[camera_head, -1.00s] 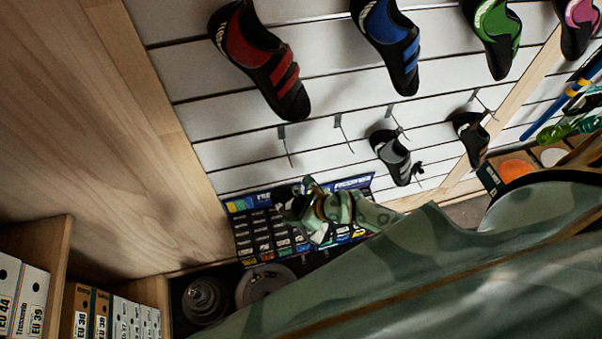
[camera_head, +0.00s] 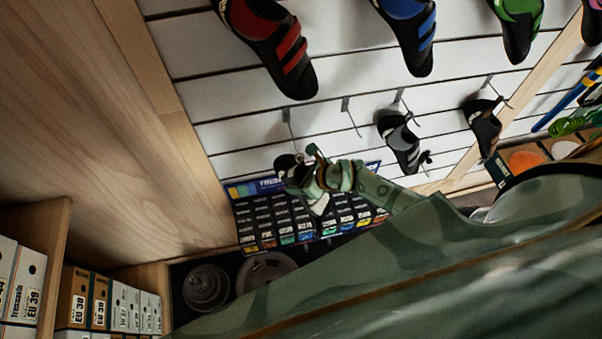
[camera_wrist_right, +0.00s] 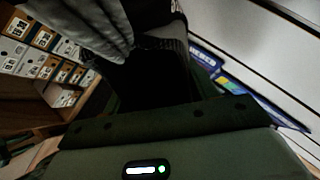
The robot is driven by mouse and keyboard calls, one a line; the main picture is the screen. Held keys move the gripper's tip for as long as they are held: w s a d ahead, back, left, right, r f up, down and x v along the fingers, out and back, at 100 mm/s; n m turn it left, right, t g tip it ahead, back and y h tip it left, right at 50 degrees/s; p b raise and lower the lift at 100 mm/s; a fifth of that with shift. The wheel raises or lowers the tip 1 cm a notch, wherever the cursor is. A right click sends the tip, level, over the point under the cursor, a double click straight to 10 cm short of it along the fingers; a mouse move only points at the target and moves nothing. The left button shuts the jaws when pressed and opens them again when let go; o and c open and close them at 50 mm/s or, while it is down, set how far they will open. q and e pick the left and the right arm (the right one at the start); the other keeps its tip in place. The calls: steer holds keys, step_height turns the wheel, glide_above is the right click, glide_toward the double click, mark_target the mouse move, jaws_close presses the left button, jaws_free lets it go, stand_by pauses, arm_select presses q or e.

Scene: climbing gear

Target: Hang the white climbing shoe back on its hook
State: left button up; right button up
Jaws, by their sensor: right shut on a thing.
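My right gripper (camera_head: 309,178) is shut on the white climbing shoe (camera_head: 288,165), at the upper edge of the box rack and below the empty hooks. The gripper hides much of the shoe; a black part and a pale part show. In the right wrist view the shoe's grey-white upper (camera_wrist_right: 90,28) and black part fill the top left, close to the camera. One empty hook (camera_head: 290,128) is on the slatted wall just above the gripper, and another empty hook (camera_head: 349,113) is to its right. The shoe is apart from both in the picture. My left gripper is not in view.
A grey-and-black shoe (camera_head: 402,142) and a brown-and-black shoe (camera_head: 483,126) hang to the right. A red shoe (camera_head: 272,42) and a blue shoe (camera_head: 408,30) hang above. A box rack (camera_head: 310,222) is below. A wooden side panel (camera_head: 90,110) bounds the left.

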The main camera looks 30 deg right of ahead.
steer(key=w+d+f+b, duration=0.1)
steer(key=w+d+b, duration=0.1)
steer(key=w+b, duration=0.4)
steer(key=shift+w+f, duration=0.2)
steer(key=shift+w, duration=0.65)
stand_by(0.5)
steer(key=o, duration=1.3)
steer(key=shift+c, duration=0.2)
steer(key=shift+s, duration=0.1)
